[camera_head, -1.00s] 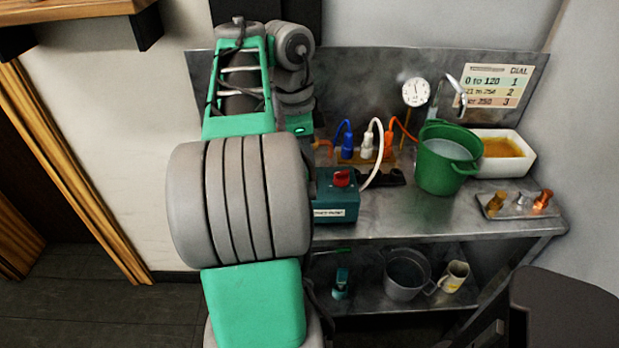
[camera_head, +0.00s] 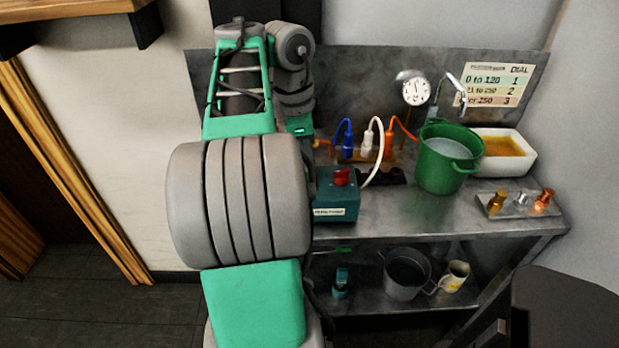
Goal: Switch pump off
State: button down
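The pump (camera_head: 335,199) is a dark teal box with a white label on its front, standing on the metal bench just right of my arm. A red knob (camera_head: 341,177) sits on its top. A white hose rises from behind it. My arm covers the left of the bench and part of the pump's left side. My gripper's fingers are hidden behind my own arm links, so I cannot see whether they touch anything.
A green bucket (camera_head: 447,160) and a white basin (camera_head: 505,154) stand at the bench's right. A small tray (camera_head: 518,207) with metal fittings lies in front. Blue, white and orange connectors (camera_head: 366,146) and a gauge (camera_head: 416,92) are behind. A grey pot (camera_head: 404,276) is on the lower shelf.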

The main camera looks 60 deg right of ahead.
jog(key=shift+f+b, duration=0.55)
jog(key=shift+f, duration=0.1)
notch_tip(320, 180, up, 7)
jog(key=p, duration=0.7)
dwell(0.4)
